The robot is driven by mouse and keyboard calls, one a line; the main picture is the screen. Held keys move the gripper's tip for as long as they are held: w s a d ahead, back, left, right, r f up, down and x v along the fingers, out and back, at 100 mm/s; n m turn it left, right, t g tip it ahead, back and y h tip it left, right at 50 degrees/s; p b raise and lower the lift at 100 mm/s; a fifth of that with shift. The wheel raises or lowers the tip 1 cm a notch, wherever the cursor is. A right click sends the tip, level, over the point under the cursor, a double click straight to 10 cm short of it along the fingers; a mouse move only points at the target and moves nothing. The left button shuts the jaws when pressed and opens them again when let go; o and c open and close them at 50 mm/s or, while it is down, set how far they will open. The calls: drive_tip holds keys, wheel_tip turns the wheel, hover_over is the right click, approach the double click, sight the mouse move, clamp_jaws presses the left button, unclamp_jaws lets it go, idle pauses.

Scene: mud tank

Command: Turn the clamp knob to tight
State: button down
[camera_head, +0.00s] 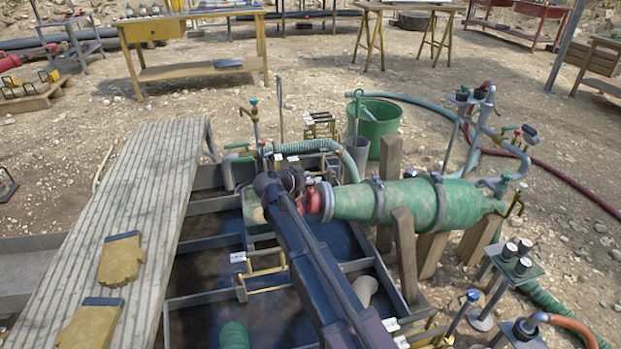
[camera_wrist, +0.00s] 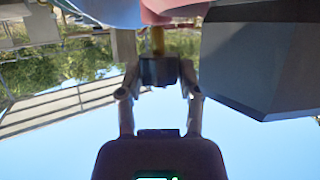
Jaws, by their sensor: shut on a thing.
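The clamp knob (camera_wrist: 158,72) is a small dark block on a short brass stem in the wrist view. My gripper (camera_wrist: 158,84) is shut on it, one finger on each side. Above the stem, a red-pink part and a pale blue part show at the top edge. In the head view, my wrist is beside the red clamp (camera_head: 318,201) at the left end of the green cylinder (camera_head: 400,203). My arm hides the knob and fingertips there. I cannot tell the knob's turn angle.
A large dark angular body (camera_wrist: 262,60) is close on the right in the wrist view. The open tank (camera_head: 205,262) with dark mud lies below my arm. A plank walkway (camera_head: 135,180) with yellow gloves (camera_head: 121,260) is at left. A green bucket (camera_head: 378,120) stands behind the cylinder.

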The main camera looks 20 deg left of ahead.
drive_tip(key=shift+c, duration=1.3)
unclamp_jaws()
drive_tip(key=shift+n+y, duration=0.4)
drive_tip(key=shift+y, duration=0.1)
drive_tip(key=shift+d+n+y, duration=0.1)
drive_tip(key=shift+n+y, duration=1.7)
drive_tip(key=shift+y, duration=0.3)
drive_tip(key=shift+n+y, duration=1.7)
drive_tip(key=shift+y, duration=0.3)
drive_tip(key=shift+n+g+y, duration=0.9)
drive_tip(key=shift+n+y, duration=0.1)
drive_tip(key=shift+n, duration=0.1)
drive_tip(key=shift+w+n+g+y, duration=0.1)
drive_tip(key=shift+n+g+y, duration=1.85)
drive_tip(key=shift+n, duration=0.35)
